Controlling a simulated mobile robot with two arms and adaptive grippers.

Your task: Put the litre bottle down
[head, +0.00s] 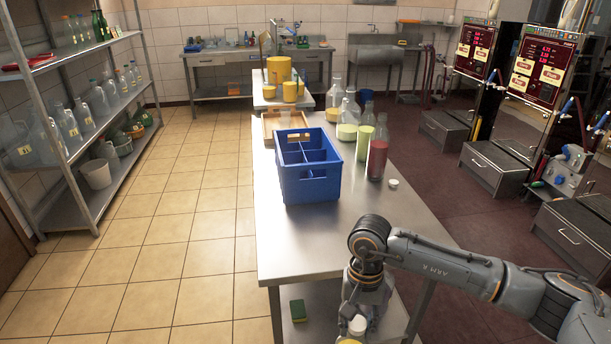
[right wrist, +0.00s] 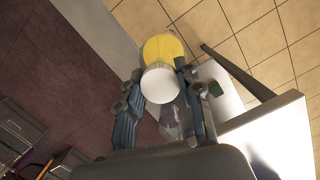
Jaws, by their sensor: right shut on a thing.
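The bottle (right wrist: 163,48) in my right gripper (right wrist: 160,85) has a white cap (right wrist: 160,82) and yellow contents. My right gripper is shut around it near the cap. In the head view the white cap (head: 357,324) shows at the bottom edge, below the gripper (head: 364,300), and most of the bottle is cut off. It is by the near end of the steel table (head: 330,240); its exact height and what lies under it are hard to tell. My left gripper is in neither view.
A blue divided crate (head: 310,190) stands on the table. Bottles with red (head: 377,160), green (head: 364,143) and pale contents stand right of it, near a loose white cap (head: 393,183). The near tabletop is clear. A green sponge (head: 298,310) lies on the lower shelf.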

